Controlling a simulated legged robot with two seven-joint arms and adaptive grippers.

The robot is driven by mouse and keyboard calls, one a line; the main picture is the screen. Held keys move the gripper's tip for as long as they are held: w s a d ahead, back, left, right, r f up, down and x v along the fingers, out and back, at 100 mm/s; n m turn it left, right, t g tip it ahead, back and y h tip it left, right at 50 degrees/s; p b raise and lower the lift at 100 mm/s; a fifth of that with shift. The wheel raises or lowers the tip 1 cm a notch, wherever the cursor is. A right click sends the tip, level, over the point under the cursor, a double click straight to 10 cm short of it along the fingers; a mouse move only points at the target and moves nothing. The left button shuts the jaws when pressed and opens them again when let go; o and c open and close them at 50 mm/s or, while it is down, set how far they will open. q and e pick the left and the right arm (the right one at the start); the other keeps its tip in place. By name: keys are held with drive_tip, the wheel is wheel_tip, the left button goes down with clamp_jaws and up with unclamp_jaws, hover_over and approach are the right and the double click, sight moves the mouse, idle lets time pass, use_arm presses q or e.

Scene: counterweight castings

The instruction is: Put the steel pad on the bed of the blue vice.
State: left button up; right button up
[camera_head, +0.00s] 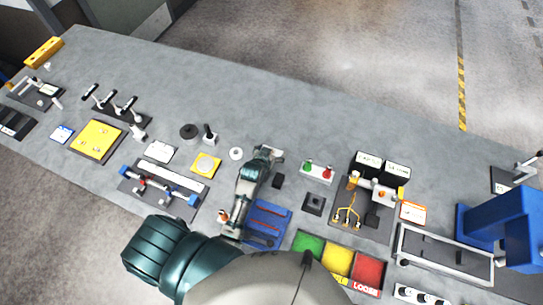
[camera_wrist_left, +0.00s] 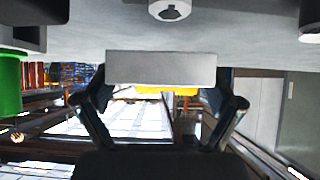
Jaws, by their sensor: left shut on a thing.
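My left gripper (camera_head: 271,152) is over the middle of the bench, its arm coming up from the bottom of the head view. In the left wrist view, its two dark fingers (camera_wrist_left: 160,95) are shut on a grey rectangular block, the steel pad (camera_wrist_left: 160,68). In the head view only a small pale end of the pad (camera_head: 279,156) shows. My right gripper is not in view.
A small dark block (camera_head: 278,181) lies between gripper and vice. A white ring (camera_head: 236,154) lies left of the gripper. Green, yellow and red trays (camera_head: 338,262) are nearer right. A tall blue machine (camera_head: 510,228) stands far right. The bench beyond the gripper is clear.

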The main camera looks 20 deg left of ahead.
use_arm(q)
wheel_tip(320, 180, up, 6)
drive_tip(key=shift+r, duration=0.1)
drive_tip(key=shift+d+b, duration=0.2)
drive_tip(key=shift+b, duration=0.3)
drive_tip(key=shift+s+d+r+b, duration=0.3)
drive_tip(key=shift+d+r+b, duration=0.25)
drive_tip(key=shift+r+b, duration=0.05)
drive_tip(key=shift+s+d+r+b, duration=0.25)
drive_tip(key=shift+d+r+b, duration=0.25)
drive_tip(key=shift+r+b, duration=0.05)
drive_tip(key=a+p, duration=0.1)
drive_tip(key=w+a+f+p, duration=0.1)
drive_tip(key=p, duration=0.1)
drive_tip(key=shift+a+f, duration=0.1)
drive_tip(key=shift+f, duration=0.2)
drive_tip(key=shift+a+f, duration=0.1)
drive_tip(key=shift+f, duration=0.1)
drive_tip(key=shift+w+f, duration=0.1)
drive_tip(key=shift+f, duration=0.05)
drive_tip(key=shift+f, duration=0.1)
